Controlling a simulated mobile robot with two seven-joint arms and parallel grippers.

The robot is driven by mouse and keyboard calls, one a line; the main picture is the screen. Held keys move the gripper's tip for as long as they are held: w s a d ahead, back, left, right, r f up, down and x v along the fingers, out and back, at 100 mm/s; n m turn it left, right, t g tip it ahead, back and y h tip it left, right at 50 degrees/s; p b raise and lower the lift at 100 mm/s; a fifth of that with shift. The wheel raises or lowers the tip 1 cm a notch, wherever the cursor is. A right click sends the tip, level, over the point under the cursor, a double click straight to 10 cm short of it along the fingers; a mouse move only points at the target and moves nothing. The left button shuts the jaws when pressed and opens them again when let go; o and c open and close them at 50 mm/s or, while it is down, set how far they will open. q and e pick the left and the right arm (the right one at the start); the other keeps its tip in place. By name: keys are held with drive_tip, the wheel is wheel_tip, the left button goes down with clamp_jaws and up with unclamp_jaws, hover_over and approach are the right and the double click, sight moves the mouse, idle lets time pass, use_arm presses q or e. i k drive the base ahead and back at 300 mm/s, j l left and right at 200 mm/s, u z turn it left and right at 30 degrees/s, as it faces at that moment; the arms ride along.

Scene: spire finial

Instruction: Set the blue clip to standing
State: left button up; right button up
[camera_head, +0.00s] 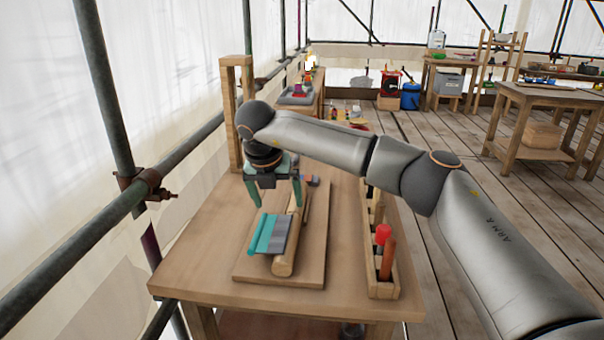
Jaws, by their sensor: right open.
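My right gripper (276,206) is open, its teal fingers spread and pointing down above a wooden board (255,271) on the near table. A teal-and-grey flat piece (268,235) lies tilted against a wooden rod (284,263) on the board, just below and nearer than the fingers. A small blue and reddish piece (313,181) lies beyond the right finger. I cannot tell for sure which of these is the blue clip. The fingers look empty, and I cannot tell whether they touch anything. My left gripper is out of view.
A wooden rack (381,289) with red-handled tools stands along the table's right side. A wooden post frame (229,120) rises at the far left corner. Scaffold pipes run along the left. The table's (192,258) near left part is clear.

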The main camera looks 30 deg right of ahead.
sight(308, 177)
drive_tip(key=i+l, duration=0.7)
drive_tip(key=l, duration=0.1)
